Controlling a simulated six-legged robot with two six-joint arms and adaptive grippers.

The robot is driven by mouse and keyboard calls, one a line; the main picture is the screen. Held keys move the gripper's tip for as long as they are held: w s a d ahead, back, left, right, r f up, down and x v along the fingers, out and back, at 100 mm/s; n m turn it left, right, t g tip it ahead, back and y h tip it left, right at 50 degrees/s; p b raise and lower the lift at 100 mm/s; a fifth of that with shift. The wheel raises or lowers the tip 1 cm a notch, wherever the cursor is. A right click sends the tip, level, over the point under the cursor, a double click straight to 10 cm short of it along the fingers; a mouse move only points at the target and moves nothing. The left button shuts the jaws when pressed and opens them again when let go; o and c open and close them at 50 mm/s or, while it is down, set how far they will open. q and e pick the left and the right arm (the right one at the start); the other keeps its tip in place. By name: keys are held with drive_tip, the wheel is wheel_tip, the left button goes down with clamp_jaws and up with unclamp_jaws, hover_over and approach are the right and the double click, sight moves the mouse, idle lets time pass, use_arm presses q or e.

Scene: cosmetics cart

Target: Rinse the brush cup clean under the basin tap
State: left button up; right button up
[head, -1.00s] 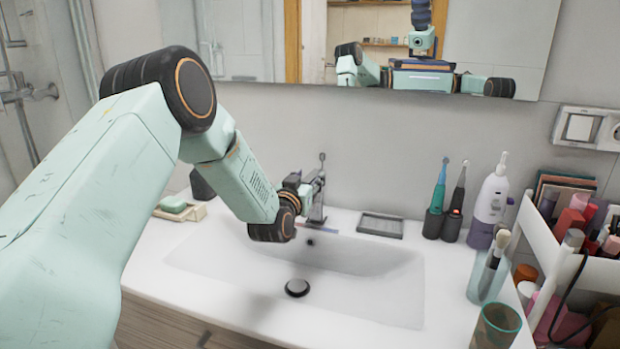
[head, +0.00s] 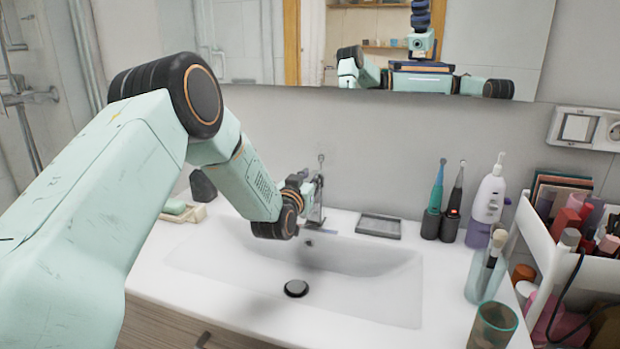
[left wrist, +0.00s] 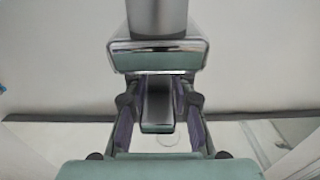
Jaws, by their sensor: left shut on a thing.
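The tap (head: 317,205) stands at the back of the white basin (head: 385,290). My left gripper (head: 314,182) is at the tap, largely hidden behind my wrist in the head view. In the left wrist view its two fingers (left wrist: 158,112) are shut on the tap's grey lever (left wrist: 157,100), in front of the tap's chrome body (left wrist: 158,55). A clear teal-tinted cup (head: 484,280) holding brushes stands right of the basin. A second, teal-rimmed tumbler (head: 493,328) with a brownish inside stands nearer me. My right gripper is not in view.
A soap dish (head: 184,212) is left of the basin and a grey tray (head: 379,226) behind it. Two electric toothbrushes (head: 438,190) and a white bottle (head: 489,197) stand at the back right. A white rack of cosmetics (head: 555,245) fills the right edge. The basin is empty.

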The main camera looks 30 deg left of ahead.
use_arm(q)
drive_tip(key=shift+a, duration=0.1)
clamp_jaws()
drive_tip(key=shift+r+g+p, duration=0.5)
drive_tip(key=shift+p, duration=0.65)
drive_tip(key=shift+w+g+p, duration=0.15)
drive_tip(key=shift+g+p, duration=0.35)
drive_tip(key=shift+p, duration=0.45)
drive_tip(key=o, duration=1)
unclamp_jaws()
drive_tip(key=shift+w+f, duration=0.1)
drive_tip(key=shift+c, duration=0.2)
